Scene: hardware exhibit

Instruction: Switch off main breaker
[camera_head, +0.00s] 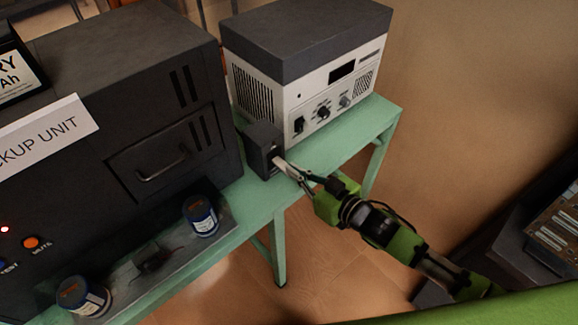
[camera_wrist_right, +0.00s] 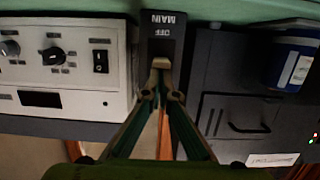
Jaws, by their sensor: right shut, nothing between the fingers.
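The main breaker (camera_head: 262,140) is a small dark grey box at the edge of the green table, between the backup unit and the white power supply. In the right wrist view, which looks upside down, the breaker (camera_wrist_right: 178,46) shows the words MAIN and OFF. My right gripper (camera_head: 279,163) is shut and empty, its fingertips at the breaker's front face. In the wrist view the fingertips (camera_wrist_right: 161,64) cover the middle of that face and hide the lever. I cannot tell whether they touch it or where the lever stands. My left gripper is not in view.
The large black backup unit (camera_head: 120,70) stands to the left and the white power supply (camera_head: 310,95) to the right. Blue jars (camera_head: 201,217) (camera_head: 84,297) stand along the front edge of the green table (camera_head: 378,120).

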